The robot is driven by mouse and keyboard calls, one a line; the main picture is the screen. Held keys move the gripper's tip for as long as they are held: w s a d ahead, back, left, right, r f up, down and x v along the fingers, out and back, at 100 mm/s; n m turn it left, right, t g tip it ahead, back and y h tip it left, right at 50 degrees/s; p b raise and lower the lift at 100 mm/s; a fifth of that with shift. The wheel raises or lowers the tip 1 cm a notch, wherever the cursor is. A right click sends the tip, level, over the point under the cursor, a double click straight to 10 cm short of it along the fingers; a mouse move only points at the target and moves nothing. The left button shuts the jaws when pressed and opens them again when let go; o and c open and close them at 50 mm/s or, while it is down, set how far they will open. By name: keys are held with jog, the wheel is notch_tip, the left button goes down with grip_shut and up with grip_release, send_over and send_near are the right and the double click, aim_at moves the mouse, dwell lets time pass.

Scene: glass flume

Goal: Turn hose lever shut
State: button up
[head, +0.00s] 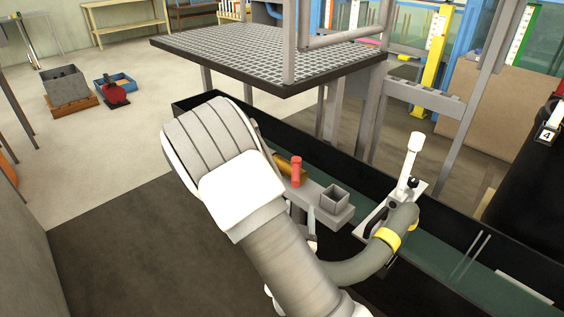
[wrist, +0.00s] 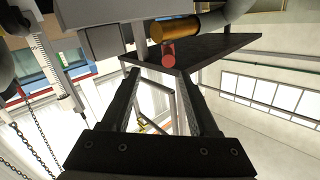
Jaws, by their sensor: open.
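The hose lever is a short red handle (head: 296,171). In the head view it stands upright in front of a brass-coloured valve body (head: 283,164). In the wrist view the red lever (wrist: 168,54) shows nearly end-on under the brass cylinder (wrist: 174,30). My gripper (wrist: 157,74) is open, its two dark fingers pointing toward the lever. The lever appears beyond the fingertips, between their lines, with nothing held. Whether a finger touches it cannot be told. In the head view my arm covers much of the middle and the fingers are not clearly seen.
A grated platform (head: 262,52) overhangs behind the lever. A small grey open box (head: 334,198) sits on the ledge beside it. A thick grey hose with a yellow band (head: 387,238) curves to the right. The dark flume wall (head: 300,137) runs behind.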

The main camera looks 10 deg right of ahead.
aim_at(296, 168)
jog(key=shift+n+t, duration=0.4)
jog(key=x, duration=0.5)
jog(key=a+b+x, duration=0.1)
jog(key=x, duration=0.5)
jog(key=b+x, duration=0.1)
jog(key=x, duration=0.5)
jog(key=shift+w+a, duration=0.15)
jog(key=shift+w, duration=0.2)
jog(key=shift+r, duration=0.1)
grip_shut()
